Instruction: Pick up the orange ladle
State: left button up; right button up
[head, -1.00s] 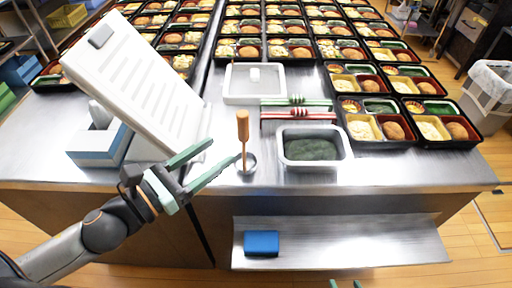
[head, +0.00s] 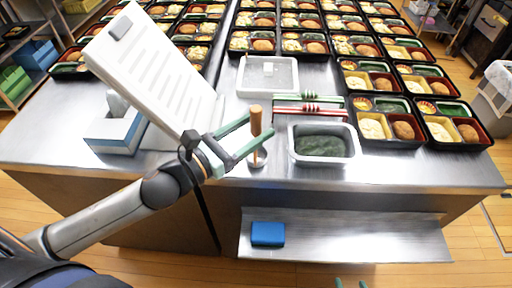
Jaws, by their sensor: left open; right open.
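The orange ladle (head: 256,121) stands upright at the front of the steel counter, its handle up and its round metal bowl (head: 258,158) on the counter. My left gripper (head: 259,131) is open, with its green fingers on either side of the handle in the picture. I cannot tell whether either finger touches it. My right gripper (head: 351,283) shows only as green tips at the bottom edge, open and empty.
A metal tub of dark green food (head: 323,129) stands right of the ladle, with red and green tongs (head: 308,109) behind it. A white board (head: 150,65) leans at left by a tissue box (head: 116,138). A blue sponge (head: 268,234) lies on the lower shelf. Several bento trays (head: 387,142) fill the back and right.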

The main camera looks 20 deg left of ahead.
pick_arm(q)
jog(key=x, duration=0.2)
jog(key=p+x, duration=0.1)
jog(key=x, duration=0.2)
jog(key=shift+a, duration=0.25)
grip_shut()
dwell(1.2)
